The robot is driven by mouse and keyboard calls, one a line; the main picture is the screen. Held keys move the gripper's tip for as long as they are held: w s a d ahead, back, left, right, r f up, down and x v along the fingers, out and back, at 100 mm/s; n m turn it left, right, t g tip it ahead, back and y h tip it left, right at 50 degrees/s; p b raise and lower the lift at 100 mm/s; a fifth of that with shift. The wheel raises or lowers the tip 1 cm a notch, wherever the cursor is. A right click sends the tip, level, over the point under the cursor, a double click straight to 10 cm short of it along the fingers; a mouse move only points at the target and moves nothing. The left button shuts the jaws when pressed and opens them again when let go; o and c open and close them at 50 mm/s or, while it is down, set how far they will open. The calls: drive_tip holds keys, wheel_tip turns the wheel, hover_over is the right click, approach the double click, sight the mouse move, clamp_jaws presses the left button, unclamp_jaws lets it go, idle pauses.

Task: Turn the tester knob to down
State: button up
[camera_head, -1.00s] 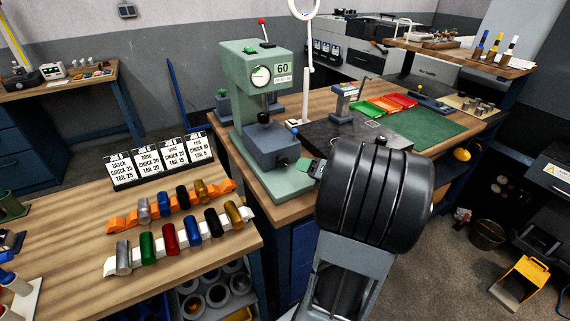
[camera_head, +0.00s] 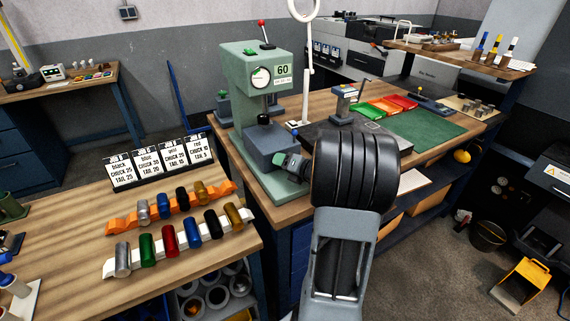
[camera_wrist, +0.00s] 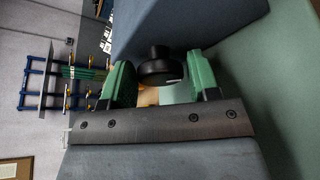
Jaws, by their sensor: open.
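The tester is a green bench machine (camera_head: 233,78) with a round gauge and a "60" sign, standing on the wooden bench. A blue-grey block (camera_head: 262,147) sits on its base. In the wrist view the black round knob (camera_wrist: 153,68) sticks out from this block (camera_wrist: 215,22), with a short pale mark near its lower right edge. My gripper (camera_wrist: 158,64) is open, its green fingers on either side of the knob with gaps visible. In the head view my gripper (camera_head: 291,165) is at the block's right face and hides the knob.
A black plate and a green mat (camera_head: 428,126) lie right of the tester, with coloured trays (camera_head: 385,106) behind. The front table holds an orange rack (camera_head: 126,221) and a white rack of coloured cylinders, and several cards (camera_head: 160,164).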

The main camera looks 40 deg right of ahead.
drive_tip(key=shift+c, duration=0.3)
drive_tip(key=c, duration=0.5)
drive_tip(key=shift+c, duration=0.2)
